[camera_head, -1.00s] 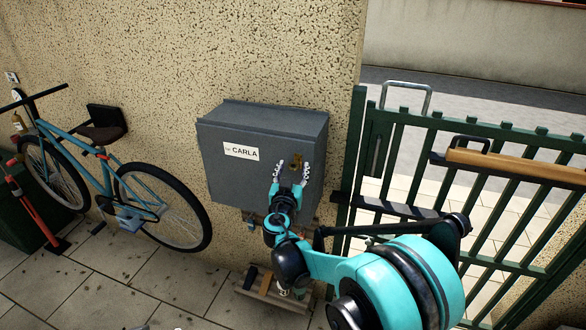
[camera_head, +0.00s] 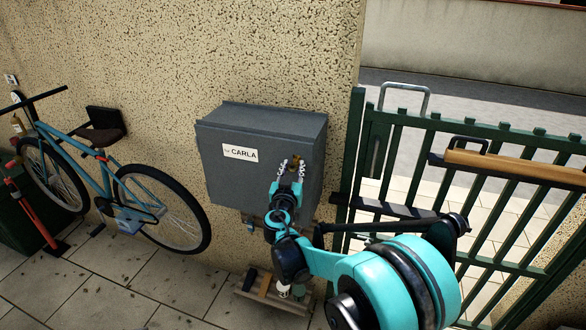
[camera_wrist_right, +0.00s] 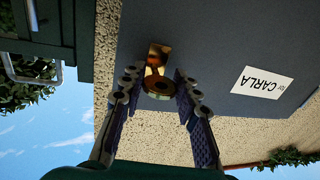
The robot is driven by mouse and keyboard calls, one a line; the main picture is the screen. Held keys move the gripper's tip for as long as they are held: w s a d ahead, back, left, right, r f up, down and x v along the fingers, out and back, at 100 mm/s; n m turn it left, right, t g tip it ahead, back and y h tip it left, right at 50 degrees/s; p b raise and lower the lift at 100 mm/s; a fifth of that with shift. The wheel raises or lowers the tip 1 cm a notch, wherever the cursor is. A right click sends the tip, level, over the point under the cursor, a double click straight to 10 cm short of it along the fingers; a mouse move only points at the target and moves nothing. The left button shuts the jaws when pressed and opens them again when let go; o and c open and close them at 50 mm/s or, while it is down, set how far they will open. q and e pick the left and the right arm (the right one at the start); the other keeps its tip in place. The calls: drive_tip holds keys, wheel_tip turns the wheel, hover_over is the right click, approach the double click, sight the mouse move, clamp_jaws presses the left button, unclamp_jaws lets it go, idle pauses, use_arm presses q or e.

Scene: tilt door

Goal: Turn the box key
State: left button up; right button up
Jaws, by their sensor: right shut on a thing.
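The grey wall box (camera_head: 230,184) has a white label (camera_head: 240,153) reading CARLA. Its brass key and lock (camera_head: 296,158) are on the front face at the right, partly hidden by my right gripper. In the right wrist view, the round brass key head (camera_wrist_right: 159,89) sticks out from a brass lock plate (camera_wrist_right: 159,53). My right gripper (camera_head: 291,166) is shut on the key, with one finger on each side of its round head. It also shows in the right wrist view (camera_wrist_right: 156,88). My left gripper is not in view.
A green gate (camera_head: 408,120) with a wooden bar (camera_head: 510,166) stands right of the box. A blue bicycle (camera_head: 105,180) leans at the left wall.

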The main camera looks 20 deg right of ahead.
drive_tip(key=n+p, duration=0.1)
drive_tip(key=n, duration=0.3)
drive_tip(key=shift+g, duration=0.4)
drive_tip(key=n+g+p, duration=0.1)
drive_tip(key=n, duration=0.3)
drive_tip(key=shift+r, duration=0.1)
drive_tip(key=n, duration=0.4)
drive_tip(key=shift+g+h, duration=0.4)
drive_tip(key=shift+n+g+h+p, duration=0.3)
drive_tip(key=shift+n+h+p, duration=0.1)
drive_tip(key=shift+n, duration=1.2)
drive_tip(key=o, duration=1.2)
drive_tip(key=shift+s, duration=0.1)
